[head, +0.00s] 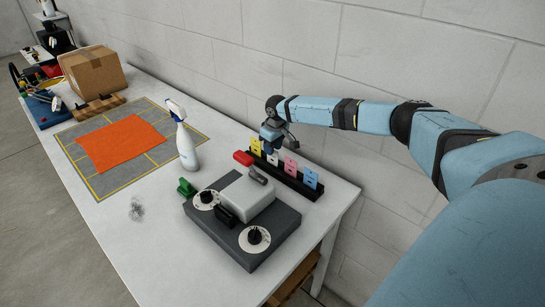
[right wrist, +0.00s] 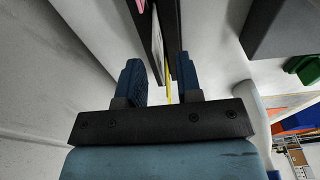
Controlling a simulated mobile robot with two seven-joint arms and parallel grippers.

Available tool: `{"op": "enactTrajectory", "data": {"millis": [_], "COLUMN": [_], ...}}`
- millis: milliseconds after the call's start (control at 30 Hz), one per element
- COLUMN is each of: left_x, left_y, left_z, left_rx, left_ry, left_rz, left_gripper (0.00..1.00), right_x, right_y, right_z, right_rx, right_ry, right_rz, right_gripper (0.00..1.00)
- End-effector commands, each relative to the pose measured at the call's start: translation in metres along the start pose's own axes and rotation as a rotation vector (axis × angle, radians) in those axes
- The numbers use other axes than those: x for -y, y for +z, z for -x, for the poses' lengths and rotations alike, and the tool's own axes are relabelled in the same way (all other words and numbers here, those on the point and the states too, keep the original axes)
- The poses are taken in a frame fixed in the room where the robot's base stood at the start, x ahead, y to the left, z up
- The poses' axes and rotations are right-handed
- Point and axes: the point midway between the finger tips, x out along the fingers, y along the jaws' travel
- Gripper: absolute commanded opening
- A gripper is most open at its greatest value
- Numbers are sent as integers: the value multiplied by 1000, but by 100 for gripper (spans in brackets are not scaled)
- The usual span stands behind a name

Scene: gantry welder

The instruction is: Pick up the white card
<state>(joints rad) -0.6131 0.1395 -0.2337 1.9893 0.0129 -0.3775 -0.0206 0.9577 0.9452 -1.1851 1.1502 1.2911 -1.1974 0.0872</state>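The white card (head: 273,158) stands upright in a dark rack (head: 290,181), between a yellow card (head: 256,147) and a pink card (head: 291,166). My right gripper (head: 271,140) is just above the white card, partly covering it. In the right wrist view, the right gripper (right wrist: 157,78) is open, its blue fingers apart. The white card (right wrist: 157,45) shows nearly edge-on between the lines of the fingers, with a thin yellow edge (right wrist: 168,88) beside it. I cannot tell whether either finger touches a card. My left gripper is not in view.
A blue card (head: 310,178) stands at the rack's near end. A grey device with dials (head: 262,238) and a red-handled lever (head: 244,158) are close in front of the rack. A spray bottle (head: 186,150) stands to the left. The wall is close behind.

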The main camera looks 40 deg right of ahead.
Motion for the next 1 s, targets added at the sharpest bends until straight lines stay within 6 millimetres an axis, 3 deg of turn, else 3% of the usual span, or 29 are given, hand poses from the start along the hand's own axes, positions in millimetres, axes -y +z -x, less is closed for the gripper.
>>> {"op": "enactTrajectory", "data": {"millis": [133, 367, 533, 1000], "left_x": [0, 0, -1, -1], "left_y": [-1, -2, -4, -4], "left_z": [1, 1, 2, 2], "left_rx": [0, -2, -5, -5], "left_ry": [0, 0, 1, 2], "left_rz": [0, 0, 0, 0], "left_gripper": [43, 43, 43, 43], "right_x": [0, 0, -1, -1], "right_y": [0, 0, 0, 0], "right_z": [-14, -16, -16, -12], "right_rx": [1, 0, 0, -1], "right_ry": [-1, -1, 0, -1], "right_rz": [-2, -2, -2, -2], "right_gripper": [32, 32, 0, 0]}}
